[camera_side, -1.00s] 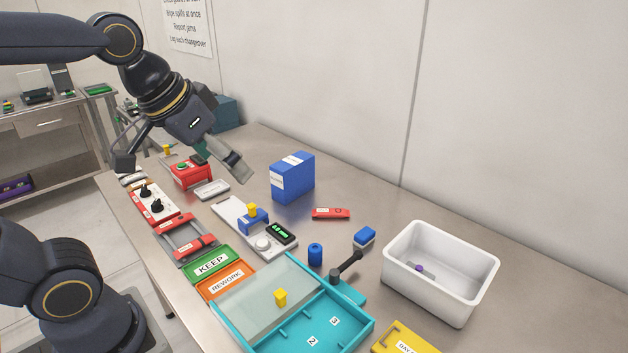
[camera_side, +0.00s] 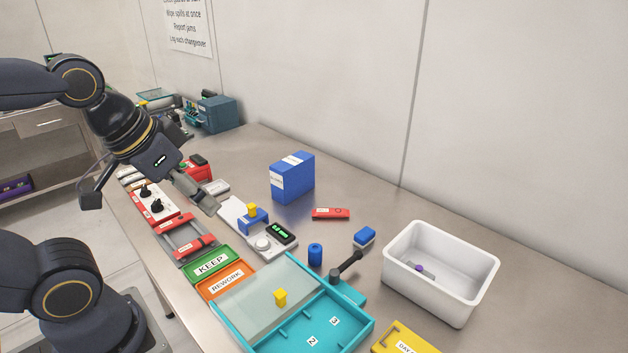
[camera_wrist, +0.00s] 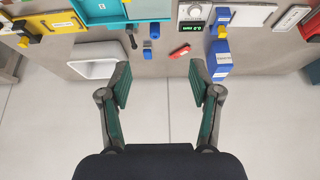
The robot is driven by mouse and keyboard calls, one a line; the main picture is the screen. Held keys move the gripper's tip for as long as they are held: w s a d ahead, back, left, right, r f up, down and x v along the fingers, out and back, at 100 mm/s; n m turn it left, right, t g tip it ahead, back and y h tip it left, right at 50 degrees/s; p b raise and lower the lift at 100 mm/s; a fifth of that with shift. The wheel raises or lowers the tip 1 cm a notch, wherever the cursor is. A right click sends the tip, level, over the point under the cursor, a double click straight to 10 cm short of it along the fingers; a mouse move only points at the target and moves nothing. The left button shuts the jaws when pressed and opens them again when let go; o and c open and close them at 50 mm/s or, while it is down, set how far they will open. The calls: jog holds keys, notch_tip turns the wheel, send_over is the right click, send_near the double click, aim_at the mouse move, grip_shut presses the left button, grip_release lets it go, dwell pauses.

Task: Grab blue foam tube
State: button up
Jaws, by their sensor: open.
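The blue foam tube (camera_side: 315,254) stands upright on the metal table, between the white scale unit and the black-handled tool. In the wrist view a small blue shape that looks like the tube (camera_wrist: 155,31) is near the top, beyond my fingertips. My gripper (camera_side: 207,204) is in the air above the table, left of the tube in the side view and well apart from it. In the wrist view my gripper (camera_wrist: 160,83) has its two fingers spread wide with nothing between them.
A blue block (camera_side: 365,236) and the black-handled tool (camera_side: 348,264) are close to the tube. A blue box (camera_side: 293,178), a red tool (camera_side: 331,214), a scale unit (camera_side: 262,242), a teal tray (camera_side: 366,325) and a white bin (camera_side: 440,300) stand around it.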

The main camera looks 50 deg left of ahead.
notch_tip(320, 180, up, 3)
jog(key=w, duration=0.2)
jog(key=g, duration=0.5)
send_over(315, 247)
notch_tip(315, 247, down, 10)
jog(key=f, duration=0.1)
jog(key=shift+m+g, duration=0.3)
notch_tip(315, 247, down, 14)
jog(key=shift+w+f, duration=0.1)
notch_tip(315, 247, down, 6)
jog(key=shift+r, duration=0.2)
jog(key=c, duration=1)
